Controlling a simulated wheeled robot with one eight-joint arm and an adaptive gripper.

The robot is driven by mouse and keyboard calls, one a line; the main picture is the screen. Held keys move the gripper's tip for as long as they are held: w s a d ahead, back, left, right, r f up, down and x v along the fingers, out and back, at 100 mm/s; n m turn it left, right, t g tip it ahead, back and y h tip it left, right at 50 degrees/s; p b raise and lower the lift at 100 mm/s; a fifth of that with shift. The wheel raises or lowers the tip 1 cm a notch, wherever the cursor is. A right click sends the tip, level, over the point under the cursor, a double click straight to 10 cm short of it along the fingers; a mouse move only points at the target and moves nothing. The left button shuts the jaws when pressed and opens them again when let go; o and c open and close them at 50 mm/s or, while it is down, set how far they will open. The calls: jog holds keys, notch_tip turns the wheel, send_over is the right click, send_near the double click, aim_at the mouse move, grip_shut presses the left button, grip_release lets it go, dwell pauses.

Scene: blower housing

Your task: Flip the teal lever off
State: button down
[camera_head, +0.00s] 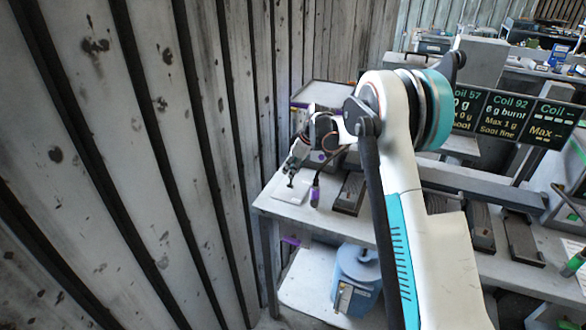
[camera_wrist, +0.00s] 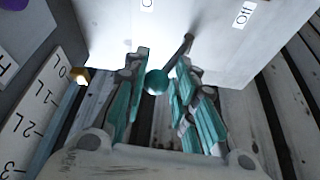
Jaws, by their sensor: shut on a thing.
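The teal lever shows in the wrist view as a round teal knob (camera_wrist: 157,82) on a dark rod (camera_wrist: 182,50) rising from a pale panel (camera_wrist: 210,25). The knob sits left of and below the rod's foot. An "Off" label (camera_wrist: 243,14) is on the panel to the right; another label (camera_wrist: 147,5), cut by the frame edge, is to the left. My gripper (camera_wrist: 161,62) has its grey and teal fingers on both sides of the knob, shut on it. In the head view my gripper (camera_head: 297,165) is at the table's left end; the lever cannot be made out there.
A scale with marks such as "-1L" and "-2L" (camera_wrist: 45,105) is at the left in the wrist view. A plank wall (camera_head: 170,150) stands close left of the table (camera_head: 270,205). Dark trays (camera_head: 350,193) lie on the table; a blue container (camera_head: 357,275) is below.

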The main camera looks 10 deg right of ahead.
jog(key=shift+s+a+r+t+h, duration=0.15)
jog(key=shift+s+t+h, duration=0.1)
jog(key=shift+t+h, duration=0.15)
jog(key=shift+s+a+r+t+h, duration=0.1)
jog(key=shift+s+t+h, duration=0.2)
jog(key=shift+t, duration=0.2)
jog(key=shift+s+a+n+t+h+b, duration=0.5)
jog(key=shift+s+t+h+b, duration=0.15)
jog(key=shift+t+b, duration=0.45)
jog(key=s+t+h+b, duration=0.1)
jog(key=t+b, duration=0.1)
jog(key=s+a+n+t+h+b, duration=0.1)
jog(key=b, duration=0.1)
jog(key=shift+a+f+t, duration=0.3)
jog(key=shift+f+t, duration=0.1)
jog(key=shift+s+a+t+h+b, duration=0.2)
jog(key=shift+s+t+h+b, duration=0.15)
jog(key=shift+t+b, duration=0.35)
jog(key=shift+n, duration=0.3)
jog(key=c, duration=1.4)
grip_release()
